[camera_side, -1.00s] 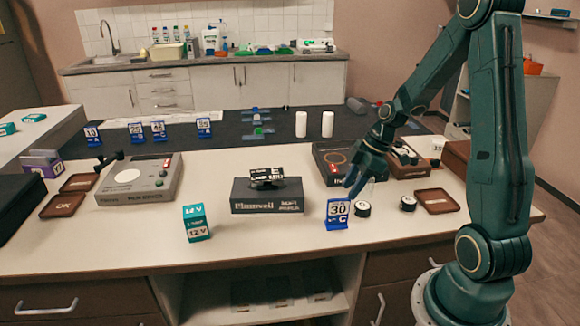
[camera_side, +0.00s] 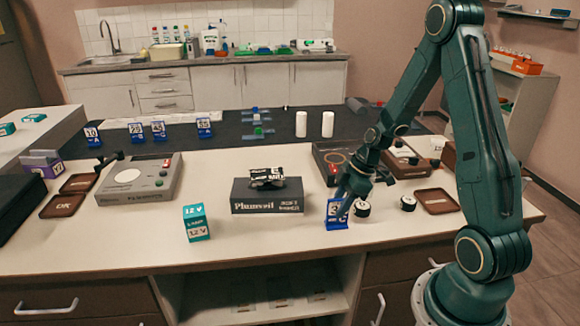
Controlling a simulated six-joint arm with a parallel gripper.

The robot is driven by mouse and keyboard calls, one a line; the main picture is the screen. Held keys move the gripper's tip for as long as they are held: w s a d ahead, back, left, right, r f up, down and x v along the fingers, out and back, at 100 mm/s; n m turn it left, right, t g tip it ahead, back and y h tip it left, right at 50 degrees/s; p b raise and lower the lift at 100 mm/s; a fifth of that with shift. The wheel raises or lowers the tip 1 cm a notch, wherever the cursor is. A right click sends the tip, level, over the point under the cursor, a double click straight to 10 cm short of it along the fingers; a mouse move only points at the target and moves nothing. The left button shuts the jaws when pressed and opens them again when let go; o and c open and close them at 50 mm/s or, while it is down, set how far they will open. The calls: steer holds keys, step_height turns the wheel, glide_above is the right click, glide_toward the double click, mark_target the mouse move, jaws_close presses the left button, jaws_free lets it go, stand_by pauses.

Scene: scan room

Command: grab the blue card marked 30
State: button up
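The blue card marked 30 (camera_side: 334,222) stands upright near the front of the bench, right of the grey Plumvell box.
A brown tray (camera_side: 437,201) lies at right. The front strip of bench is clear.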

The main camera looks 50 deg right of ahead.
mark_target(327, 224)
steer(key=shift+x, duration=1.55)
steer(key=shift+c, duration=0.5)
jaws_close()
